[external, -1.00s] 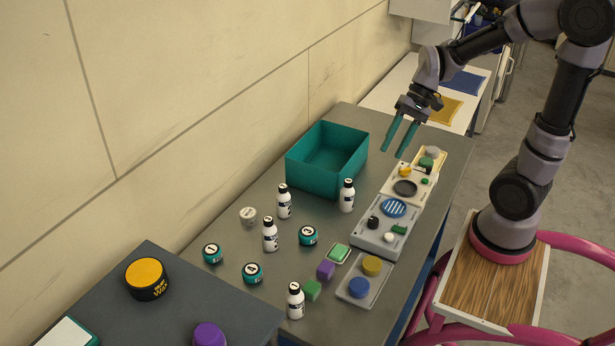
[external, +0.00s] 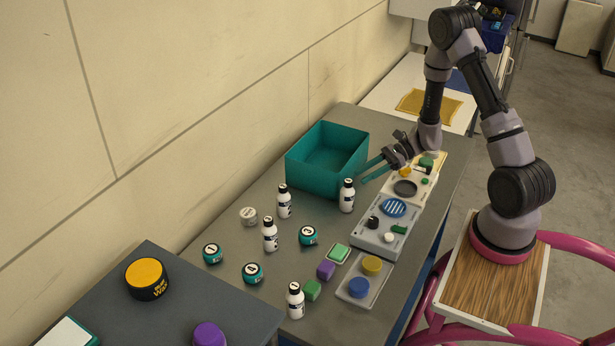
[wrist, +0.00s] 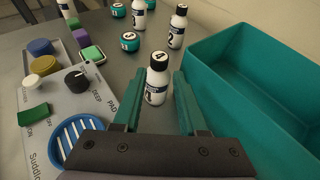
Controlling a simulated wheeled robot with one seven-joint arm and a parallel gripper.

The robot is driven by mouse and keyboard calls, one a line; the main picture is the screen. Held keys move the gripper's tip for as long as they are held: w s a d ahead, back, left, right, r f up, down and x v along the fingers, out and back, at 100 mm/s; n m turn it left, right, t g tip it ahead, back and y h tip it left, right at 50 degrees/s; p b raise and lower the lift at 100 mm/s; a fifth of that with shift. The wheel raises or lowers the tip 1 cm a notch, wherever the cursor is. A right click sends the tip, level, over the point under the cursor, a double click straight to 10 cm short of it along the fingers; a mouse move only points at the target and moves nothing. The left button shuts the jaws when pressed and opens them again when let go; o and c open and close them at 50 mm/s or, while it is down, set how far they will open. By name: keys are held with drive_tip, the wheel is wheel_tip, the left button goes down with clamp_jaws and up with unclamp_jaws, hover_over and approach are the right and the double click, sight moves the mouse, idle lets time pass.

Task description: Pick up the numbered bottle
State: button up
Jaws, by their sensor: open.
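Several white bottles with black caps stand upright on the grey table. The nearest to my gripper (external: 364,172) is a bottle (external: 347,199) beside the teal bin; in the wrist view this bottle (wrist: 156,87) has a 4 on its cap. My gripper is open, its teal fingers low and pointing toward this bottle. In the wrist view the bottle shows between and just beyond the fingertips, and I see no grip on it. Another bottle (wrist: 176,30), marked 2, stands farther off.
The open teal bin (external: 325,187) stands close to the right of the fingers in the wrist view. A grey panel (external: 373,239) with knobs lies on the other side. Numbered teal jars (external: 308,236), a white-lidded jar (external: 248,216) and coloured blocks (external: 326,270) are scattered around.

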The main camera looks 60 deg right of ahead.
sight(347, 195)
drive_tip(key=x, duration=0.9)
drive_tip(key=shift+w+a+f, duration=0.1)
drive_tip(key=shift+a+f, duration=0.05)
drive_tip(key=shift+a, duration=0.1)
clamp_jaws()
